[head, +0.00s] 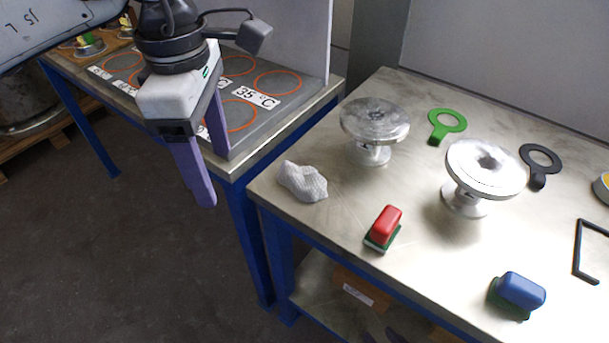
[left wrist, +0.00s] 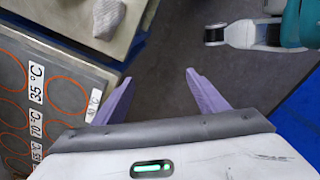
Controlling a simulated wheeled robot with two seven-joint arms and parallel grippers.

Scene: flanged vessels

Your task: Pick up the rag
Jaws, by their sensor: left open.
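The rag (head: 303,181) is a crumpled, pale grey-white cloth. It lies on the metal table near its left corner, close to the edge. In the left wrist view the rag (left wrist: 108,18) shows at the top, left of centre. My left gripper (head: 213,179) has purple fingers and is open and empty. It is to the left of the rag, apart from it, pointing down in front of the neighbouring table. In the left wrist view my left gripper (left wrist: 157,78) has its fingers spread over the floor. My right gripper is not seen.
Two flanged metal vessels (head: 375,119) (head: 485,168) stand behind and right of the rag. A red brush (head: 386,226) and a blue brush (head: 521,290) lie nearer the front. Green (head: 447,121) and black (head: 540,158) rings lie behind. A table with temperature labels (head: 256,97) stands left, across a gap.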

